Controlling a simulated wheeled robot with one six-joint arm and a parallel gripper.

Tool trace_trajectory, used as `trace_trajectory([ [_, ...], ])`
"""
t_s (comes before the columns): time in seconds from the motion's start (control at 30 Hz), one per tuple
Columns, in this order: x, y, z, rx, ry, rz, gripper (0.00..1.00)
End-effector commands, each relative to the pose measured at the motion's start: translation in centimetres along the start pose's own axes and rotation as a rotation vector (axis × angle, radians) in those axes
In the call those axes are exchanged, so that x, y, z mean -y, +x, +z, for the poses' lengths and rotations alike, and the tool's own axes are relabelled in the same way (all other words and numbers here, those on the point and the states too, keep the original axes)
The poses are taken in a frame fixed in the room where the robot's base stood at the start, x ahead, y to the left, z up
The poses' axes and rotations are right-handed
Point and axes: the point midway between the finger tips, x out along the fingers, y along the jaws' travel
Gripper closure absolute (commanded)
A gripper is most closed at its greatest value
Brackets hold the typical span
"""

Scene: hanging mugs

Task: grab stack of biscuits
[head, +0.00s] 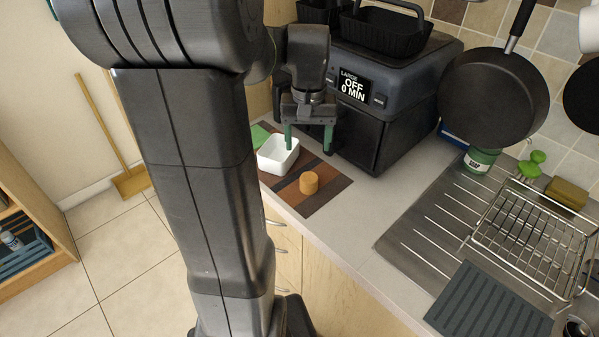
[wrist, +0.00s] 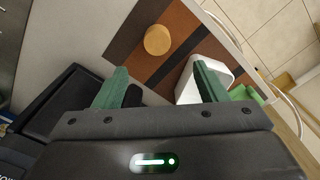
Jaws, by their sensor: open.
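The stack of biscuits (head: 309,183) is a small tan round stack standing on a brown striped mat (head: 327,199) on the counter. In the wrist view the stack (wrist: 158,40) shows from above, ahead of the fingers and between their lines. My gripper (head: 308,147) has green fingers spread apart, with nothing between them. It hangs above the counter, behind the stack and near a white bowl (head: 277,157). In the wrist view the gripper (wrist: 160,85) has its right finger overlapping the bowl (wrist: 188,88).
A black air fryer (head: 364,100) stands close behind and right of my gripper. A green cloth (head: 260,136) lies by the bowl. A wire dish rack (head: 525,230) and a hanging pan (head: 493,97) are at the right. The counter right of the mat (head: 375,210) is clear.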

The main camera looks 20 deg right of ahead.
Motion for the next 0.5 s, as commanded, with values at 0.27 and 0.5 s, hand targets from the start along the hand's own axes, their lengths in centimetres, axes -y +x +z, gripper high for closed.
trace_trajectory([
  [0.27, 0.0, 5.4, 0.2, 0.007, 0.0, -0.001, 0.34],
  [0.5, 0.0, 7.9, 0.1, 0.003, 0.0, 0.0, 0.34],
])
